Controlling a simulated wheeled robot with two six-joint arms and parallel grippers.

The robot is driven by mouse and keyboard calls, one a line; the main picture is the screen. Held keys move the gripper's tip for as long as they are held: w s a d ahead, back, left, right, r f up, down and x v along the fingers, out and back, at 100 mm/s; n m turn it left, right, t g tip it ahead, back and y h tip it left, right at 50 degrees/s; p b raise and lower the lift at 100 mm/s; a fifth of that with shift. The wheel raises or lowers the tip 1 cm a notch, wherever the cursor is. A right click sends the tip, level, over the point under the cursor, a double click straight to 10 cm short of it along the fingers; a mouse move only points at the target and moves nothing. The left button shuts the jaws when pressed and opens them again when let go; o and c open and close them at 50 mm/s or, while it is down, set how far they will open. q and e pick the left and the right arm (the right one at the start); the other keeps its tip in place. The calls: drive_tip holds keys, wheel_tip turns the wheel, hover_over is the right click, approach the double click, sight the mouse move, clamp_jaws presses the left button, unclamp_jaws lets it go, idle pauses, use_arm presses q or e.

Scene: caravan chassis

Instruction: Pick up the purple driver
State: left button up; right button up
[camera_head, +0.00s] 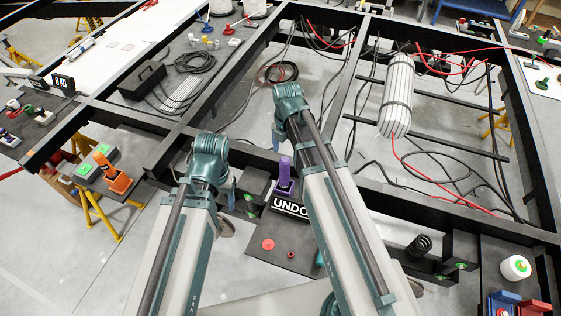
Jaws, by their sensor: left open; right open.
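The purple driver (285,172) stands upright on a dark panel near the middle of the head view, behind the white "UNDO" lettering. My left gripper (232,190) is left of the driver and apart from it, mostly hidden behind the wrist of my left arm. My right gripper (276,137) is above and slightly left of the driver in the picture, also largely hidden by its own wrist. Both grippers are open and nothing shows in them. My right forearm passes close by the driver's right side in the picture.
A black chassis frame (420,205) with loose cables surrounds the area. A dark panel (290,240) carries a red disc (268,244) and a small red ring (291,254). An orange object (112,172) stands at left, a black coil spring (419,245) at right.

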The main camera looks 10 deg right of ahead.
sight(285, 160)
drive_tip(key=shift+w, duration=0.25)
drive_tip(key=shift+s+f+b, duration=0.1)
drive_tip(key=shift+f+b, duration=0.05)
drive_tip(key=shift+b, duration=0.15)
wheel_tip(285, 160, down, 8)
drive_tip(key=b, duration=0.8)
drive_tip(key=shift+f, duration=0.1)
drive_tip(key=f+b, duration=0.5)
drive_tip(key=shift+w+f, duration=0.2)
drive_tip(key=shift+w, duration=0.15)
drive_tip(key=shift+r, duration=0.1)
clamp_jaws()
